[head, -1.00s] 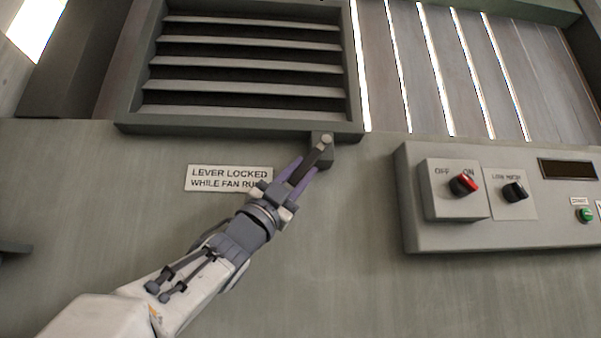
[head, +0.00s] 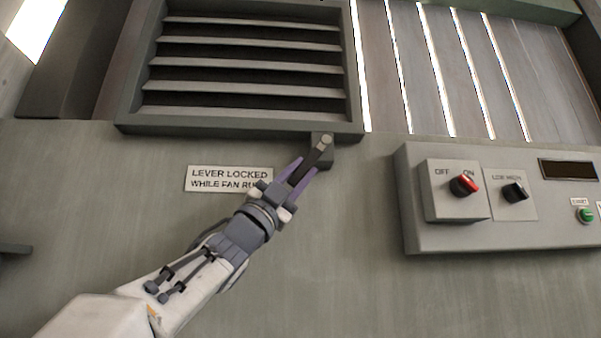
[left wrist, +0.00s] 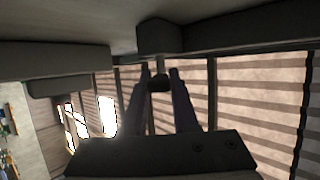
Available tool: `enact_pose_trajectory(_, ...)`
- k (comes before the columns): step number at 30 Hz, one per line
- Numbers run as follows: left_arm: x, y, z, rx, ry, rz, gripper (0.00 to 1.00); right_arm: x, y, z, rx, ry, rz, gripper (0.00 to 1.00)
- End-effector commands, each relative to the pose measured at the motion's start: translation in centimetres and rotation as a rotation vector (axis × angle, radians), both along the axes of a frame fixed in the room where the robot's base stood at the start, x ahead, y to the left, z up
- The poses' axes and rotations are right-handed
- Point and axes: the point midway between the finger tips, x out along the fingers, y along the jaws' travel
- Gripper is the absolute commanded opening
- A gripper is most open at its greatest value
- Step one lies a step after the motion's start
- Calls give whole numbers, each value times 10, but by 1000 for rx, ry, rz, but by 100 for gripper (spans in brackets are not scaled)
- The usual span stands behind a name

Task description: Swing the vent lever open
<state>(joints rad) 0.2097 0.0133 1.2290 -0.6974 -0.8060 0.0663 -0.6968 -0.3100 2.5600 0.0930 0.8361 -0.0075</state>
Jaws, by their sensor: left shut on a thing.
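The vent lever (head: 321,151) is a dark bar hanging from a pivot block under the right end of the louvred vent's frame (head: 240,127). It slants down and to the left from its round pivot. My left gripper (head: 305,170) has its purple fingers on either side of the lever's lower part and is shut on it. In the left wrist view the two fingers (left wrist: 160,84) close around the dark end of the lever (left wrist: 159,82). The lever's lower end is partly hidden by the fingers. My right gripper is not in view.
A label (head: 228,179) reading "LEVER LOCKED WHILE FAN RU…" is partly covered by my gripper. A control panel (head: 430,240) stands at the right, with a red OFF/ON knob (head: 464,184), a black knob (head: 515,191) and a green button (head: 585,215). The wall below is clear.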

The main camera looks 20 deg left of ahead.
Motion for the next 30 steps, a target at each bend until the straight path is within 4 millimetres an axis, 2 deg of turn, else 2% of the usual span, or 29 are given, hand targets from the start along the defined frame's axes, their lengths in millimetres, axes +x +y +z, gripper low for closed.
enact_pose_trajectory(5,-1,5,7,53,22,4,0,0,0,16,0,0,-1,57)
enact_pose_trajectory(15,-7,20,26,286,120,6,0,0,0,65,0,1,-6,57)
enact_pose_trajectory(30,-11,28,36,498,207,2,0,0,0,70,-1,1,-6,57)
